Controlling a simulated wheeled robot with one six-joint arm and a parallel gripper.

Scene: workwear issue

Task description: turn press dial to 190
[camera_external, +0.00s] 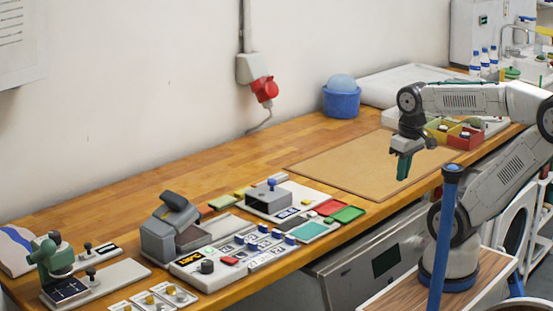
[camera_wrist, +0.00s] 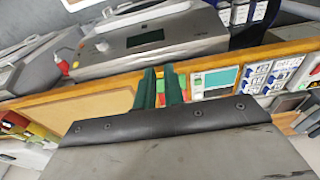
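The press (camera_external: 172,232) is a grey machine with a raised dark head, standing on the left part of the bench. A dark round knob (camera_external: 207,266), which looks like its dial, sits on the pale panel in front of it. The dial's setting is too small to read. I cannot make out the dial in the wrist view.
A brown mat (camera_external: 350,162) lies bare between the press area and my arm. Switches and coloured pads (camera_external: 318,228) crowd the panel right of the dial. A green-headed device (camera_external: 52,258) stands at far left. A blue post (camera_external: 447,225) rises before my arm.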

